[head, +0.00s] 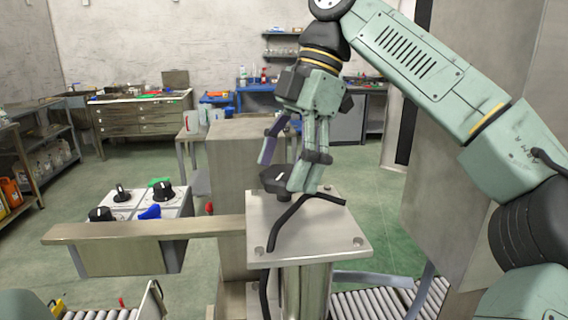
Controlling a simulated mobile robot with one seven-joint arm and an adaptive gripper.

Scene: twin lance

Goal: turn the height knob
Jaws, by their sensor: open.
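A black knob (273,180) with a pale mark sits above the square metal plate (325,235) on top of a post. No label shows, so I cannot tell from lettering whether it is the height knob. My gripper (281,175) is open and points down at this knob. One finger is at the knob's upper left. The other is at its right and partly covers it. I cannot tell whether either finger touches it. A bent black bar (290,218) lies across the plate beside the knob.
A white panel (140,207) at the left carries several black knobs and blue and green pieces. Roller conveyors (375,304) lie low in front. A tall metal panel (450,190) stands at the right.

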